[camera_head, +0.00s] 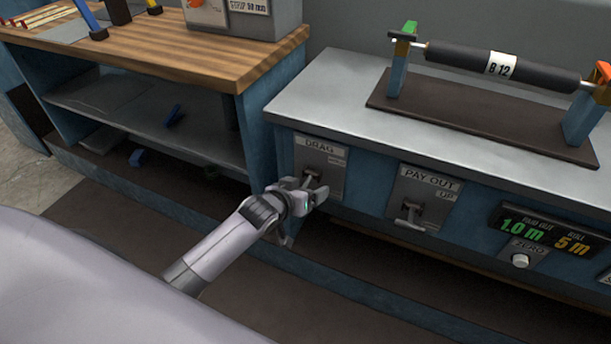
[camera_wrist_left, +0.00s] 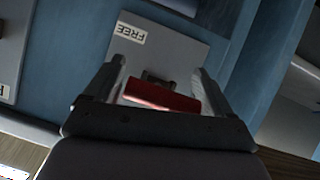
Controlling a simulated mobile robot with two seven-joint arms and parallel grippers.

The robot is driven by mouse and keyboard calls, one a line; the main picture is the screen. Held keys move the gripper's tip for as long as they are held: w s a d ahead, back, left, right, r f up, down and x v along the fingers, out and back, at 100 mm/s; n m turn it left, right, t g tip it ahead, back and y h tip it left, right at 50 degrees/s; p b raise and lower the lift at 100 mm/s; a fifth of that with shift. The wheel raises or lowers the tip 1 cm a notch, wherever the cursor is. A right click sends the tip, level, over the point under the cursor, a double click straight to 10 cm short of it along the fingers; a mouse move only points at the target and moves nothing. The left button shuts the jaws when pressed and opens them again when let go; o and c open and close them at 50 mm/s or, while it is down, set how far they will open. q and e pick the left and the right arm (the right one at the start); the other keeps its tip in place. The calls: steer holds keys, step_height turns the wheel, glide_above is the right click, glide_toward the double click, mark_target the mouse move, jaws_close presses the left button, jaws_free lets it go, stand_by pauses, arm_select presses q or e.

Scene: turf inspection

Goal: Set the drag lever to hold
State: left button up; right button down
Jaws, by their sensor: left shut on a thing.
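The DRAG plate (camera_head: 322,166) is on the blue front of the bench, at the middle of the head view. My left gripper (camera_head: 316,190) is at this plate and shut on the drag lever. In the left wrist view, the lever's red handle (camera_wrist_left: 162,97) lies between the two fingers (camera_wrist_left: 158,72). Behind it is the grey plate (camera_wrist_left: 165,48) with a FREE label (camera_wrist_left: 130,33). In the head view the gripper hides most of the lever. My right gripper is not in view.
Right of the drag plate are the PAY OUT lever (camera_head: 410,212), a display (camera_head: 546,232) and a ZERO button (camera_head: 520,260). A dark roller marked B 12 (camera_head: 490,63) stands on the bench top (camera_head: 330,104). A wood-topped bench (camera_head: 170,52) with shelves is at the left.

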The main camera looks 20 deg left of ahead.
arm_select(q)
steer(key=p, duration=0.2)
steer(key=r+g+p, duration=0.1)
steer(key=p, duration=0.1)
steer(key=shift+a+r+g, duration=0.25)
steer(key=shift+r+g, duration=0.05)
steer(key=g+p, duration=0.1)
steer(key=p, duration=0.2)
steer(key=shift+r+g, duration=0.25)
steer(key=shift+g, duration=0.15)
steer(key=shift+r+g+p, duration=0.15)
steer(key=shift+g+p, duration=0.35)
steer(key=shift+p, duration=0.4)
steer(key=shift+g+p, duration=0.3)
steer(key=shift+a+r+g+p, duration=0.1)
steer(key=shift+r+g+p, duration=0.05)
steer(key=shift+g+p, duration=0.5)
steer(key=shift+w, duration=0.1)
steer(key=o, duration=1.3)
steer(key=shift+o, duration=0.2)
